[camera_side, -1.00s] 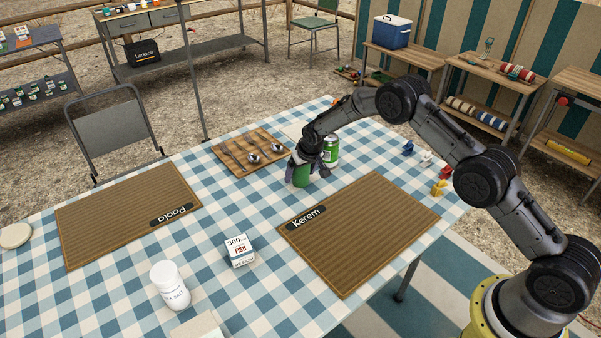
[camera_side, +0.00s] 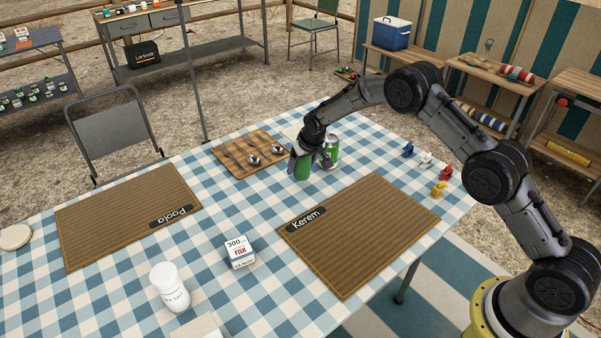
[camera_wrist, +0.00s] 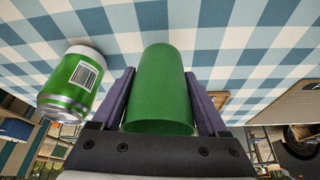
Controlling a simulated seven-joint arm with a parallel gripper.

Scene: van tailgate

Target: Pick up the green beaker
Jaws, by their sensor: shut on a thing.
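The green beaker (camera_side: 302,168) is between the fingers of my gripper (camera_side: 306,160) near the far side of the checked table. In the wrist view the beaker (camera_wrist: 160,88) fills the space between the two fingers of my gripper (camera_wrist: 160,100), which are shut on its sides. In the side view the beaker's upper part is hidden by the gripper. It looks upright; whether its base touches the cloth I cannot tell for sure.
A green and silver can (camera_side: 332,150) stands close beside the beaker; it also shows in the wrist view (camera_wrist: 72,84). A wooden tray with cutlery (camera_side: 232,165) lies to the left. The Kerem placemat (camera_side: 360,240) lies in front. Small coloured figures (camera_side: 440,186) stand to the right.

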